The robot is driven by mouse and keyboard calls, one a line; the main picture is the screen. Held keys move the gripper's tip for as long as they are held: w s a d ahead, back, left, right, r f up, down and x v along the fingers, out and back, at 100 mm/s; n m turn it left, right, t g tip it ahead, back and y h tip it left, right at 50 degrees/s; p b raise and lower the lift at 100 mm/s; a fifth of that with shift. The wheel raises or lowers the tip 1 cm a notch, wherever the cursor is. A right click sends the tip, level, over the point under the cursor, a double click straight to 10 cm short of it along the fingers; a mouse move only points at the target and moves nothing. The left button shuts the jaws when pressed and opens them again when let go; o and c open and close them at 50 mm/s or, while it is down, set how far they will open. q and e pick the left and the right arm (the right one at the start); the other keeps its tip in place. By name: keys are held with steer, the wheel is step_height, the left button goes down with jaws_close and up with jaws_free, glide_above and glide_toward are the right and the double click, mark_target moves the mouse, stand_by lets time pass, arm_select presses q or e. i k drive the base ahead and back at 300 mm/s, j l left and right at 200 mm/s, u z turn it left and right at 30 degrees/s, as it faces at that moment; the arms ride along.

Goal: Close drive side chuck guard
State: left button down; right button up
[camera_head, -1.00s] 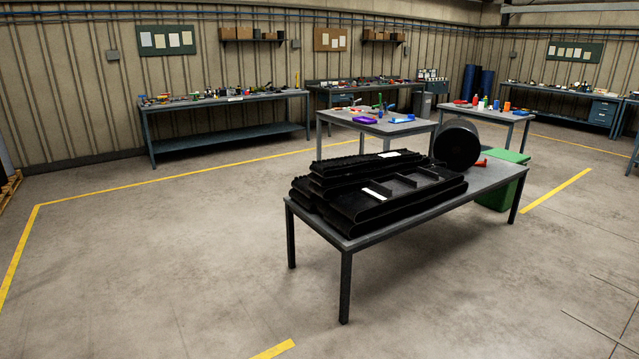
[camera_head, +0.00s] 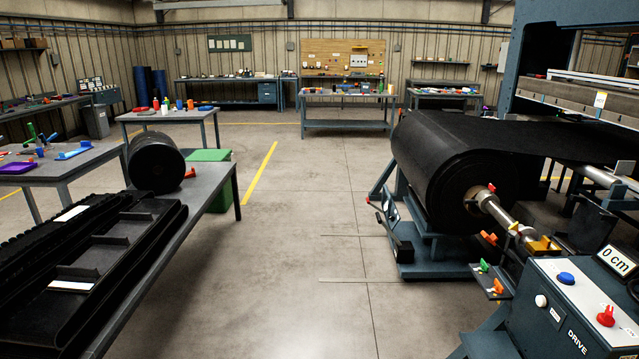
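A large black belt roll (camera_head: 450,165) sits on a blue stand at the right. A metal shaft (camera_head: 497,212) sticks out of its near end toward a yellow-orange part (camera_head: 540,245) at the shaft's end. This part is probably at the chuck; whether it is the guard, and whether it is open, I cannot tell. A control box marked DRIVE (camera_head: 575,310) stands in front at the lower right, with a blue button, a white button and a red knob. Neither of my grippers is in view.
A grey table (camera_head: 215,190) with black belts and a black roll stands at the left, with a green bin (camera_head: 208,170) behind it. The blue press (camera_head: 545,65) fills the upper right. The floor between table and roll stand is clear.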

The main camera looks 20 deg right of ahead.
mark_target(590, 226)
steer(key=i+l+z, duration=0.1)
steer(key=i+z, duration=0.2)
steer(key=z, duration=0.2)
steer(key=i+z, duration=0.35)
steer(key=z, duration=0.15)
steer(key=i+j+z, duration=0.2)
steer(key=z, duration=0.25)
steer(key=i+j+z, duration=0.3)
steer(key=z, duration=0.2)
